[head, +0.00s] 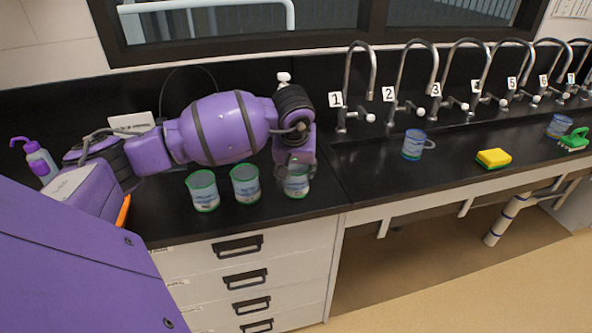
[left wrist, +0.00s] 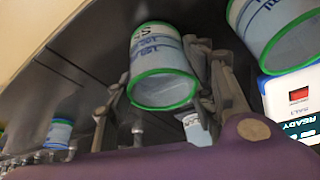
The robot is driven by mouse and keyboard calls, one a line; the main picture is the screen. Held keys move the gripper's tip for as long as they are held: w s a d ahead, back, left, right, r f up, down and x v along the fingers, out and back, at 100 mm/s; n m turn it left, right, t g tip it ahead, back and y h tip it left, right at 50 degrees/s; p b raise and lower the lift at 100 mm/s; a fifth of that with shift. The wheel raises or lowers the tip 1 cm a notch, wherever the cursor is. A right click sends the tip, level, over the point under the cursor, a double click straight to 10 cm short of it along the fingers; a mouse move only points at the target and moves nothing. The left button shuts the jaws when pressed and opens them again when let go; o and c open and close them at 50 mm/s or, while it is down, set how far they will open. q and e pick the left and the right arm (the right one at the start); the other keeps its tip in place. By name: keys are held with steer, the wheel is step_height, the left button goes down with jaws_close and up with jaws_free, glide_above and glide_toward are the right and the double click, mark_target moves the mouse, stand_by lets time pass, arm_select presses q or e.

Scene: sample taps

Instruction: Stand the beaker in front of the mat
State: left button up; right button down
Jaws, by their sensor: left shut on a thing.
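My left gripper (head: 296,167) reaches down from behind and is shut on a clear beaker (head: 296,184) with a green rim and blue print, the rightmost of three. In the left wrist view this beaker (left wrist: 162,65) sits between the two fingers (left wrist: 165,90). It looks upright; I cannot tell whether its base touches the counter. Two similar green-rimmed beakers stand to its left, a middle one (head: 245,184) and a left one (head: 203,191). I cannot make out a mat. My right gripper is not in view.
Black counter (head: 333,193) with drawers below. A blue-rimmed beaker (head: 413,145), a yellow sponge (head: 494,158) and a green brush (head: 575,139) lie to the right, before numbered taps (head: 372,75). A wash bottle (head: 40,160) stands left. A device reading READY (left wrist: 292,103) is beside the gripper.

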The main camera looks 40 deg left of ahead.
arm_select(q)
steer(key=shift+f, duration=0.25)
steer(key=o, duration=1.6)
steer(key=shift+r, duration=0.1)
